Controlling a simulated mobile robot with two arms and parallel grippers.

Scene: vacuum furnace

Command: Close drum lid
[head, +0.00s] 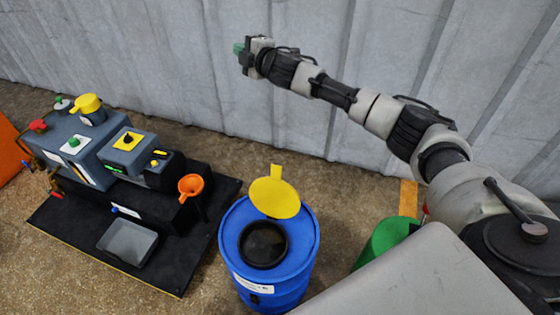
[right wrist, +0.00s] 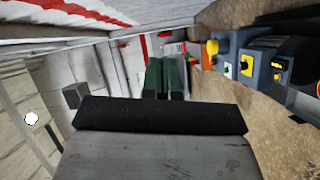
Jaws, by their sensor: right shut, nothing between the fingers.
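A blue drum (head: 268,275) stands on the floor at the lower middle of the head view. Its yellow lid (head: 275,197) with a tab is tipped up at the back edge, and the dark round opening (head: 263,244) in the drum's top is uncovered. My right gripper (head: 239,48) is high up near the wall, above and a little left of the drum in the picture, clear of the lid. Its green fingers are shut together and empty, as the right wrist view (right wrist: 164,78) also shows. The drum is not in the wrist view. My left gripper is not in view.
A vacuum furnace set (head: 85,155) stands on a black base (head: 175,265) left of the drum. An orange funnel (head: 190,186) and a grey tray (head: 127,243) are on its drum side. A green rounded object (head: 385,240) lies right of the drum. A corrugated wall (head: 180,60) runs behind.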

